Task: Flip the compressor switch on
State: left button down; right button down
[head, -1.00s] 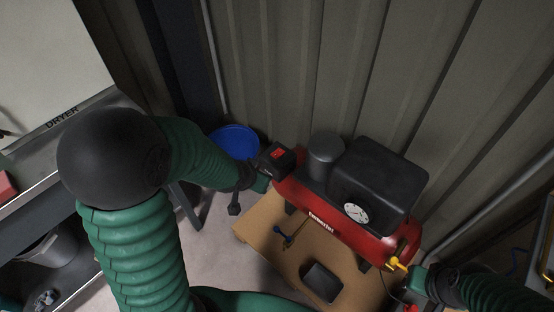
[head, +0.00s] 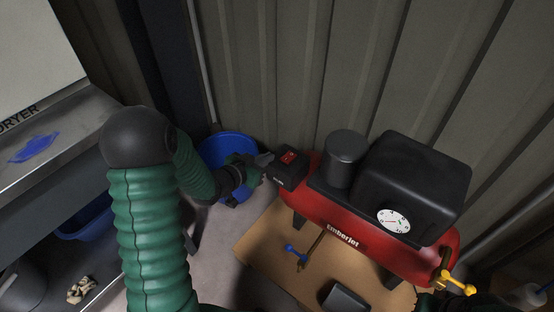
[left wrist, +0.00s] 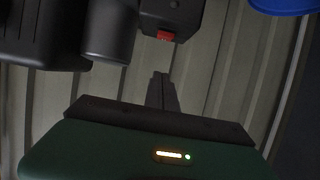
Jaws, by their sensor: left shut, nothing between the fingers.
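The compressor (head: 330,215) is a red tank with a black motor housing and a round white gauge, standing on a brown board. At its left end is a black switch box (head: 283,178) with a red switch (head: 289,158) on top. My left gripper (head: 265,160) is shut and empty, with its tips close to the left side of the switch box; whether they touch cannot be told. In the left wrist view the shut fingers (left wrist: 162,85) point toward the black box, and the red switch (left wrist: 166,36) shows at its edge. My right gripper cannot be made out.
A blue bucket (head: 222,143) stands behind my left gripper. A corrugated wall (head: 300,70) rises close behind the compressor. A metal bench (head: 60,140) is at the left. A blue-handled valve (head: 296,252) and a yellow valve (head: 455,284) are at the front.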

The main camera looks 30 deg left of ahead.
pick_arm(q)
jog(key=b, duration=0.3)
send_over(282, 166)
notch_tip(282, 166, down, 4)
jog(key=shift+s+r, duration=0.1)
jog(key=shift+r, duration=0.05)
jog(key=f+b, duration=0.2)
jog(key=f, duration=0.1)
jog(key=shift+w+f, duration=0.2)
jog(key=shift+f+b, duration=0.25)
jog(key=shift+b, duration=0.05)
jog(key=shift+s, duration=0.1)
